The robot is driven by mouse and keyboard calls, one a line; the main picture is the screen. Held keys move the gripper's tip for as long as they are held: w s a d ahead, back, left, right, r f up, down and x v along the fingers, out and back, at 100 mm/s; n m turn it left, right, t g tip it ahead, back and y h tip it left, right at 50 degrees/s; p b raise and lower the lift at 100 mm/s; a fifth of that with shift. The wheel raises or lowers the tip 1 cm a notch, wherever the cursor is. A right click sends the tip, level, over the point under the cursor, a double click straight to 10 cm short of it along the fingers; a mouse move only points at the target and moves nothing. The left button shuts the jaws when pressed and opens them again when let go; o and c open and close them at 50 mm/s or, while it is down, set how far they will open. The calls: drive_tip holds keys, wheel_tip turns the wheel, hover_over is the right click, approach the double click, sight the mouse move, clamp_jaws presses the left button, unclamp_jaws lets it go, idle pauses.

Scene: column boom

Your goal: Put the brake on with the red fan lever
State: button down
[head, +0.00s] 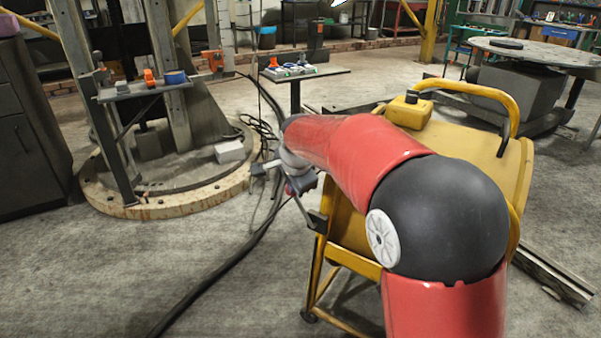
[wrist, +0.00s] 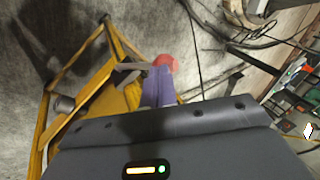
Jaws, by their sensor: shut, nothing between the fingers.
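A red rounded knob (wrist: 170,62) shows in the wrist view, just beyond my gripper's fingertips. A grey bar (wrist: 130,67) runs beside it toward a yellow frame; I take the two as the red fan lever. In the head view the dark red knob (head: 301,184) sits just below my wrist, at the left side of the yellow cart. My gripper (wrist: 160,74) is shut and empty, its purplish fingers pointing at the knob. I cannot tell whether they touch it. My red arm hides part of the cart in the head view.
The yellow cart (head: 480,150) has a tubular handle (head: 490,92) at its top right. A black cable (head: 215,272) crosses the floor to its left. A round column base (head: 160,195) stands farther left, with a small shelf (head: 140,90) above it. The near-left floor is otherwise clear.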

drive_tip(key=w+a+f, duration=0.2)
drive_tip(key=a+f, duration=0.1)
drive_tip(key=a, duration=0.1)
drive_tip(key=shift+w+a+f+b, duration=0.2)
drive_tip(key=shift+a+b, duration=0.1)
drive_tip(key=shift+a, duration=0.05)
drive_tip(key=shift+f, duration=0.15)
idle(0.3)
